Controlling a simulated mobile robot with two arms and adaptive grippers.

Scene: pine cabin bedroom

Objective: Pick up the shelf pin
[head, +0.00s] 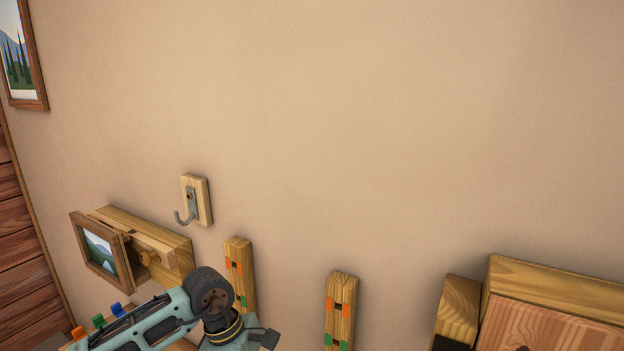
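No piece shows clearly as a shelf pin. Small pegs stand in a row at the lower left: an orange peg (77,332), a green peg (98,321) and a blue peg (116,309); I cannot tell whether one is the pin. Two upright wooden rails with orange and green marks and dark holes are on the wall, the left rail (238,262) and the right rail (341,300). My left arm reaches in from the lower left, its wrist in front of the left rail's lower part. Its fingertips are below the frame. My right gripper is out of view.
A metal hook (190,203) on a wooden plate is on the wall. Left of it, a small framed picture (101,253) stands out from a wooden bracket (172,249). A wooden cabinet (555,283) fills the lower right corner.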

